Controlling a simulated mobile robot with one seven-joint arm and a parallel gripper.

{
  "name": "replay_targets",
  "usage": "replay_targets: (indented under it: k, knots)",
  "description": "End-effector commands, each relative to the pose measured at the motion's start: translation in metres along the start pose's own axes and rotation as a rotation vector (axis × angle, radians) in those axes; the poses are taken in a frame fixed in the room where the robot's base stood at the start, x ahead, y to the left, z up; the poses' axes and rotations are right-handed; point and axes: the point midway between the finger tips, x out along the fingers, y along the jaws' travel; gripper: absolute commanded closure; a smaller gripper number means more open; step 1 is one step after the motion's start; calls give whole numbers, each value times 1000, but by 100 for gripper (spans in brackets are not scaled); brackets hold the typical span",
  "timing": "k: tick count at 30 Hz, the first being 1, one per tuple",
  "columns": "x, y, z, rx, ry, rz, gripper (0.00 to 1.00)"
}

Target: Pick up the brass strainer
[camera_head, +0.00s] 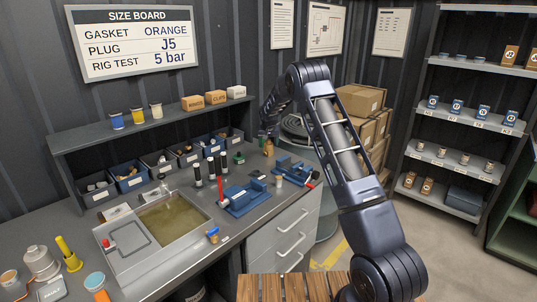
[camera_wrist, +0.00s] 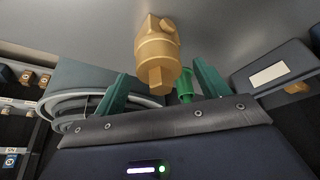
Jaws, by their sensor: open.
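The brass strainer (camera_wrist: 157,48) shows large at the top middle of the wrist view, a stepped brass body with a narrower squared end toward my gripper. In the head view it is a small brass shape (camera_head: 268,148) at the far end of the grey bench, just below my gripper (camera_head: 266,134). In the wrist view my gripper (camera_wrist: 160,70) is open, with one green finger on each side of the strainer's near end. A gap shows between the strainer and the left finger. The depth between fingers and strainer is hard to tell.
A green item (camera_wrist: 185,86) stands close to the strainer, partly behind it. A blue vise (camera_head: 244,196) and another blue tool (camera_head: 292,170) sit nearby on the bench. The shelf with bins (camera_head: 150,136) runs along the back.

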Motion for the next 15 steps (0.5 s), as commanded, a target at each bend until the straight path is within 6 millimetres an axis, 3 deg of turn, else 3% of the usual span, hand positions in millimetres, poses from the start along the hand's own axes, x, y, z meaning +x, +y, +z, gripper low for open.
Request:
replay_targets:
  k: [3, 11, 15]
  knots:
    - [13, -1, -1, 0, 1, -1, 26]
    - [15, -1, -1, 0, 2, -1, 28]
    - [15, -1, -1, 0, 1, -1, 56]
